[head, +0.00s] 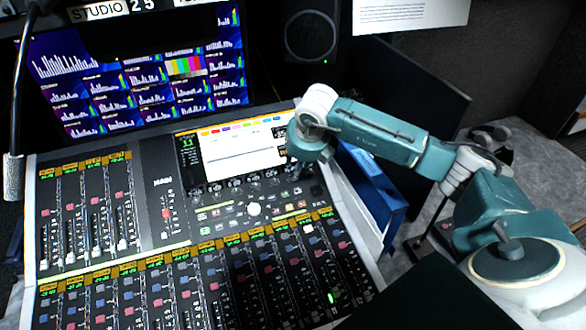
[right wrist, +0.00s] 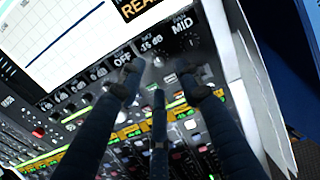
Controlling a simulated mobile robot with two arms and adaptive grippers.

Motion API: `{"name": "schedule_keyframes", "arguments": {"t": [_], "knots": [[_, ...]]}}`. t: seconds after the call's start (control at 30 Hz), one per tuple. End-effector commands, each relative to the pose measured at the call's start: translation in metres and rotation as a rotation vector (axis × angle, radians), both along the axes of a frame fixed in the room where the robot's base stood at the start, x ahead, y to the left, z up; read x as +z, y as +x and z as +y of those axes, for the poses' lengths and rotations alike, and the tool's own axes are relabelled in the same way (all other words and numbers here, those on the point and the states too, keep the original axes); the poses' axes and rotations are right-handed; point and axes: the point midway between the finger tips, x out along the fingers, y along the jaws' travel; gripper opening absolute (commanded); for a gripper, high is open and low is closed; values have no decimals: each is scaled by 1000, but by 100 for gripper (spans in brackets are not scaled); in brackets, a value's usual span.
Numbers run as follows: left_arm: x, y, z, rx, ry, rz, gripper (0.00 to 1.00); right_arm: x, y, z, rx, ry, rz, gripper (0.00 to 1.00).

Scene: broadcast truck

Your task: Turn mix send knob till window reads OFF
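The mixing console (head: 150,255) fills the lower left of the head view. In the right wrist view, a small window (right wrist: 152,43) on its knob row reads -15 dB, with a small label above it that looks like MIX. The window to its left (right wrist: 122,60) reads OFF, and the one to its right (right wrist: 184,41) reads MID. My right gripper (right wrist: 160,80) is over this row, its dark fingers spread apart below the -15 dB window. The knob under that window is blurred between the fingertips; I cannot tell whether they touch it. My left gripper is not in view.
The console's bright screen (head: 235,150) lies just left of my right wrist. A large meter monitor (head: 140,80) and a speaker (head: 311,36) stand behind. Several fader rows cover the console's front. A blue box (head: 375,190) is beside its right edge.

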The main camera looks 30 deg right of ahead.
Motion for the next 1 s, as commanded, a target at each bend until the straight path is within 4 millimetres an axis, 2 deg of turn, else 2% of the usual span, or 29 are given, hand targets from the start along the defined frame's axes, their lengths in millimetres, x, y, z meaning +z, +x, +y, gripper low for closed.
{"name": "schedule_keyframes", "arguments": {"t": [0.03, 0.3, 0.5, 0.7, 0.73, 0.9, 1.0], "knots": [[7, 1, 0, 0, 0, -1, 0, -8, 2, 0, 0, 0, 5, 34], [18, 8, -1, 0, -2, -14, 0, -45, 19, -4, -1, 2, 2, 34], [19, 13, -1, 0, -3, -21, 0, -55, 22, -5, 1, 1, 1, 34], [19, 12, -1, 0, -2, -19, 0, -56, 22, -5, 2, 2, 1, 34], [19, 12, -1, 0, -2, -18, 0, -56, 22, -5, 2, 2, 1, 32], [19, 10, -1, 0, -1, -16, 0, -55, 22, -5, 2, 1, 0, 0], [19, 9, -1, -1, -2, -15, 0, -55, 23, -5, 0, 1, -1, 0]]}}
